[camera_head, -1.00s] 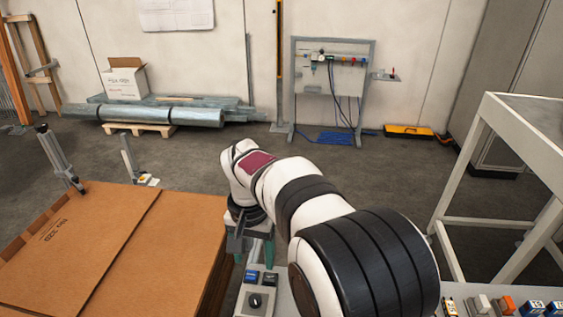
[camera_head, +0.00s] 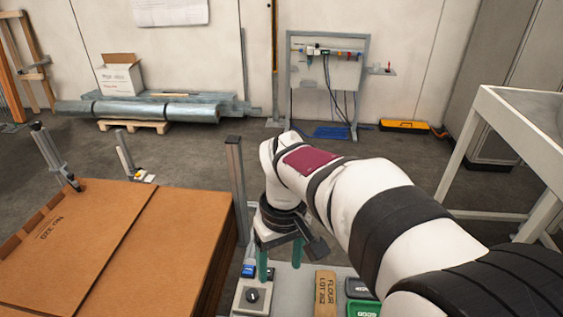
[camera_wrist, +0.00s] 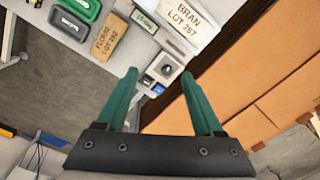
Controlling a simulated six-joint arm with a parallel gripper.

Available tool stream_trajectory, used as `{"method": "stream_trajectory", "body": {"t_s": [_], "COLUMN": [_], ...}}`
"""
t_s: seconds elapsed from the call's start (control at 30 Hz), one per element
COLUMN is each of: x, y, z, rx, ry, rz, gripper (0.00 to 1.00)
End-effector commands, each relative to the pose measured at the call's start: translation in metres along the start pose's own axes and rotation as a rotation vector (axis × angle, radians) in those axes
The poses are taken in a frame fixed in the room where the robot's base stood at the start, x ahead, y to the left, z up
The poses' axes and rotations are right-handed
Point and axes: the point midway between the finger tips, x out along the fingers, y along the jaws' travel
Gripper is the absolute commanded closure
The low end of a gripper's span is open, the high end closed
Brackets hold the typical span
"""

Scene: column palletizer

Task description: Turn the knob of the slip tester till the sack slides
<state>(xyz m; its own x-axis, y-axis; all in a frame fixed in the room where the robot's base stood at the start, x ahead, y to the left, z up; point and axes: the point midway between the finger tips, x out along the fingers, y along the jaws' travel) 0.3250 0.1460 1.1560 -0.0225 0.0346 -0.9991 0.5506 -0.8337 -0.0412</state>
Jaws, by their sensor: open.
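The slip tester's knob (camera_head: 252,295) is a dark round knob on a small light grey box (camera_head: 240,308) at the bottom of the head view. In the wrist view the knob (camera_wrist: 166,69) shows between and beyond my fingertips. My gripper (camera_head: 280,265) has green fingers, open and empty, above and right of the knob in the head view. It also shows in the wrist view (camera_wrist: 159,73). A pale sack marked BRAN LOT 257 (camera_wrist: 188,18) lies beyond the knob in the wrist view. In the head view I cannot make that sack out.
Blue-topped switches (camera_head: 248,270) sit beside the knob box. A brown FLOUR block (camera_head: 325,291) and a green tray (camera_head: 362,308) lie to the right. Brown cardboard sheets (camera_head: 100,250) are stacked at left. A grey post (camera_head: 236,185) stands behind the gripper.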

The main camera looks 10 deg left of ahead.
Motion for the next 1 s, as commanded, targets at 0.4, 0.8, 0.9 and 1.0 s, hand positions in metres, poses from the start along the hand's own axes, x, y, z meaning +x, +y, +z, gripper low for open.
{"method": "stream_trajectory", "body": {"t_s": [0.4,0.8,0.9,1.0], "x": [0.079,0.182,0.192,0.197], "y": [-0.035,-0.029,-0.029,-0.029], "z": [-0.078,-0.078,-0.078,-0.078], "rx": [-0.382,-0.378,-0.378,-0.376], "ry": [-0.014,-0.011,-0.009,-0.009], "rz": [0.04,0.04,0.04,0.04], "gripper": [0.31,0.31,0.31,0.31]}}
